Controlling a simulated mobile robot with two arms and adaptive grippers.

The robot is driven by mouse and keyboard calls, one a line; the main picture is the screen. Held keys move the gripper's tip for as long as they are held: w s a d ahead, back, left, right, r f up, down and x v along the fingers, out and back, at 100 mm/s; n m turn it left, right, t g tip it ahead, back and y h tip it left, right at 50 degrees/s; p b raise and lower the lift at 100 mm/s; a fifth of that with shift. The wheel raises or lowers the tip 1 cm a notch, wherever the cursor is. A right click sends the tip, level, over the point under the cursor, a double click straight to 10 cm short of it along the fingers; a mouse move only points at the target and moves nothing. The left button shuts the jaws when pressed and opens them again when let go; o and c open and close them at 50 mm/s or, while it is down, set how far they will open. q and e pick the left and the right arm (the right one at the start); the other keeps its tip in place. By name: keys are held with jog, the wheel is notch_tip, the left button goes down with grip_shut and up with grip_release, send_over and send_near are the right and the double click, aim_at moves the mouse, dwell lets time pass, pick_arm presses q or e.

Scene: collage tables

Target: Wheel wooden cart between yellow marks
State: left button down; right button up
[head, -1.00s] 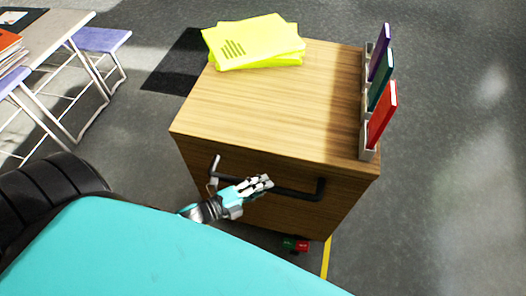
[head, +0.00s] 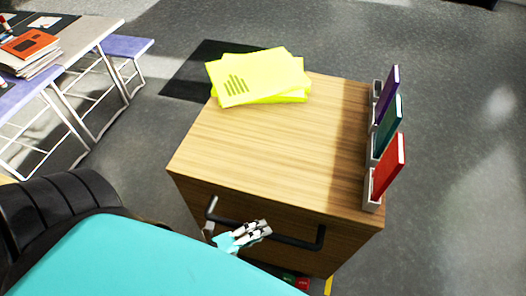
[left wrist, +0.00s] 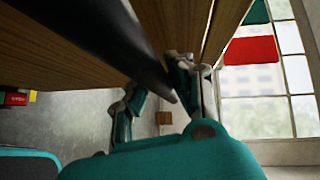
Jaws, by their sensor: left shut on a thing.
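The wooden cart (head: 275,140) stands in front of me, with a dark bar handle (head: 290,240) across its near side. My left gripper (head: 258,230) is shut on the left part of this handle. In the left wrist view the dark bar (left wrist: 120,40) runs past the fingers of my left gripper (left wrist: 155,95), close to the wood. No second yellow mark shows. My right gripper is not in view.
Yellow papers (head: 258,75) lie on the cart, and several upright books (head: 385,165) stand in a rack along its right edge. Small red and green items (head: 296,282) lie below its near side. A table and bench (head: 125,46) stand at left. Floor at right is clear.

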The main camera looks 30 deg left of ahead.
pick_arm(q)
jog(key=shift+s+d+f, duration=0.15)
jog(key=shift+s+d, duration=0.05)
jog(key=shift+s, duration=0.7)
jog(key=shift+s+d+f, duration=0.1)
jog(key=shift+s+d, duration=0.1)
jog(key=shift+s, duration=0.65)
jog(key=c, duration=1.5)
grip_release()
jog(key=shift+c, duration=0.2)
jog(key=o, duration=0.4)
jog(key=shift+w+r, duration=0.1)
jog(key=shift+r, duration=0.05)
jog(key=v, duration=1.2)
